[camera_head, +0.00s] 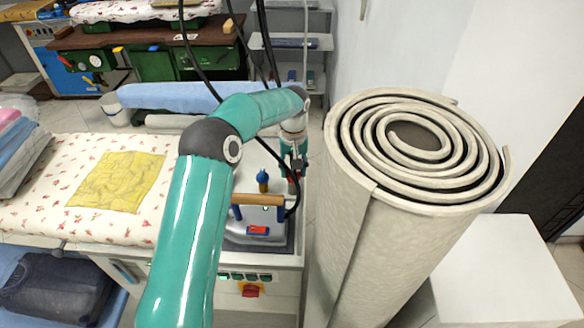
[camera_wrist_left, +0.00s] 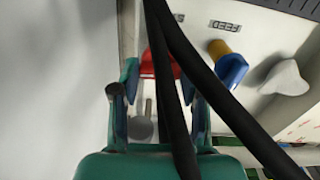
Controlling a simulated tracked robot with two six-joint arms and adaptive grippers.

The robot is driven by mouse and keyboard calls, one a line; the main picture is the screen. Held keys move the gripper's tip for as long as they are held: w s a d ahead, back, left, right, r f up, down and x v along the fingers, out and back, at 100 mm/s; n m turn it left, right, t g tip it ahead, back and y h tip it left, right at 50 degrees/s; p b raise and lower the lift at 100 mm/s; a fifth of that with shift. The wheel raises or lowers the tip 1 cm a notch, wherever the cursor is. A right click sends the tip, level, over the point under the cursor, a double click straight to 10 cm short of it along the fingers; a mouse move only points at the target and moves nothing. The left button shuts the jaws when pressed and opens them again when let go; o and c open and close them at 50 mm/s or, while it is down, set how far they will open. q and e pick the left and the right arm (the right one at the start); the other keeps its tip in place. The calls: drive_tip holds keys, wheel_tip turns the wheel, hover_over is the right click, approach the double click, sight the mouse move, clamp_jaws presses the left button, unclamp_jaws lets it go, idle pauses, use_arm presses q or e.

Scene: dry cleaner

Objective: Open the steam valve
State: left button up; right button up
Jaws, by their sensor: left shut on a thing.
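The steam valve appears to be the red handle (camera_wrist_left: 152,65), between the finger ends of my left gripper (camera_wrist_left: 162,82) in the wrist view. The gripper is shut on it. Black hoses cross in front and hide part of the handle and the right finger. A grey rounded part with a stem (camera_wrist_left: 141,128) shows below, between the fingers. In the head view my left arm reaches over the ironing station, and its gripper (camera_head: 295,168) points down at the station's far right side, beside the carpet roll. My right gripper is not in view.
A tall rolled carpet (camera_head: 352,232) stands close to the right of my arm. An iron with a wooden handle (camera_head: 257,199) and a blue-topped knob (camera_head: 263,176) are near the gripper. A padded board (camera_head: 50,212) with a yellow cloth (camera_head: 120,181) lies left.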

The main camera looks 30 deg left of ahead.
use_arm(q)
drive_tip(key=shift+s+f+m, duration=0.1)
drive_tip(key=shift+s+m, duration=0.05)
drive_tip(key=shift+m, duration=0.35)
drive_tip(key=o, duration=1.1)
drive_tip(key=shift+o, duration=0.2)
drive_tip(key=shift+r, duration=0.2)
drive_tip(key=shift+r, duration=0.25)
wheel_tip(320, 180, up, 11)
